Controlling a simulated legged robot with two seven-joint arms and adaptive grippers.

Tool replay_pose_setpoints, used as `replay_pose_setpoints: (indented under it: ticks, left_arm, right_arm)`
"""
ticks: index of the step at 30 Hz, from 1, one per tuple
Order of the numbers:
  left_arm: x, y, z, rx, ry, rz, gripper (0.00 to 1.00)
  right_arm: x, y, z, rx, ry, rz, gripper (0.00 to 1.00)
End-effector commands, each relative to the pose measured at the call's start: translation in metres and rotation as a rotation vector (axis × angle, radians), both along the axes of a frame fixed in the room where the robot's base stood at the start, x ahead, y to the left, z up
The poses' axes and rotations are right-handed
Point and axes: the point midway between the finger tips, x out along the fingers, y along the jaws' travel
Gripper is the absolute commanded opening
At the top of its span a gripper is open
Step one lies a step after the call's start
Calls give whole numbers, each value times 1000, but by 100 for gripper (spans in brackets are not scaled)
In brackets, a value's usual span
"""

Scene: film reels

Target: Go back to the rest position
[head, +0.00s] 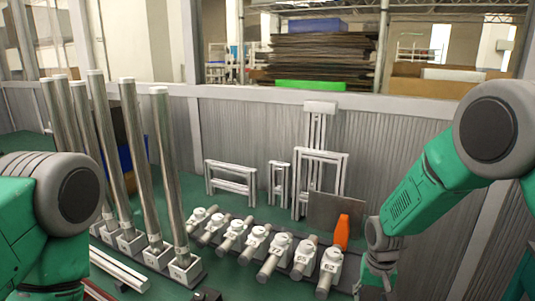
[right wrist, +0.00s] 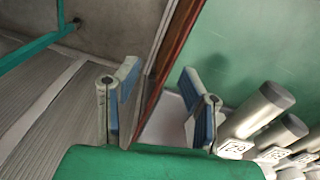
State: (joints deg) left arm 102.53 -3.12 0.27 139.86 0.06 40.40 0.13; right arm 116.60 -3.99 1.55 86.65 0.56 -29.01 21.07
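My right arm comes in from the right in the head view and reaches down. Its gripper (head: 375,280) hangs at the lower right, to the right of the row of numbered cylinder pieces (head: 329,266). In the right wrist view the two blue-padded fingers (right wrist: 160,112) stand apart, so the right gripper is open. No object is clearly held between them, and a brown-edged panel shows behind the gap. My left arm fills the lower left of the head view. Its fingers do not show clearly there.
Tall metal poles (head: 161,180) stand on numbered white bases at the left. An orange piece (head: 342,232) stands beside a grey plate (head: 322,212). White frames (head: 232,178) lean near the corrugated wall (head: 240,130). Green floor shows between them.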

Motion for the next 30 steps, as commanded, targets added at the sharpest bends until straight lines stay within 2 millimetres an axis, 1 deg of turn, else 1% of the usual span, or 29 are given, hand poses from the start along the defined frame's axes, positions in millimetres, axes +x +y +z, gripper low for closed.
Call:
replay_pose_setpoints:
  ticks: [1, 2, 3, 5, 6, 7, 8, 9, 11, 12, 15, 18, 21, 30]
  left_arm:
    - [0, 0, 0, 0, 0, 0, 40]
    - [0, 0, 0, 0, 0, 0, 40]
    - [0, 0, 0, 0, 0, 0, 40]
    - [0, 0, 0, 0, 0, 0, 40]
    - [0, 0, 0, 0, 0, 0, 40]
    - [0, 0, 0, 0, 0, 0, 40]
    - [0, 0, 0, 0, 0, 0, 40]
    - [0, 0, 0, 0, 0, 0, 40]
    - [0, 0, 0, 0, 0, 0, 40]
    - [0, 0, 0, 0, 0, 0, 40]
    - [0, 0, 0, 0, 0, 0, 40]
    - [0, 0, 0, 0, 0, 0, 40]
    - [0, 0, 0, 0, 0, 0, 40]
    - [0, 0, 0, 0, 0, 0, 40]
  right_arm:
    - [-23, -3, -22, -1, 13, 19, 36]
    - [-37, -4, -34, -2, 13, 34, 36]
    - [-58, -7, -50, -3, 12, 55, 36]
    - [-93, -10, -73, -4, 10, 91, 36]
    - [-120, -13, -86, -5, 7, 117, 36]
    - [-141, -15, -95, -5, 6, 138, 36]
    - [-163, -17, -102, -6, 5, 160, 36]
    - [-191, -20, -109, -8, 1, 187, 36]
    - [-232, -23, -114, -9, -4, 228, 36]
    - [-256, -25, -114, -9, -9, 253, 36]
    - [-303, -29, -109, -12, -20, 303, 36]
    - [-331, -30, -101, -14, -29, 336, 36]
    - [-343, -31, -96, -15, -36, 351, 36]
    - [-344, -31, -95, -16, -39, 354, 36]
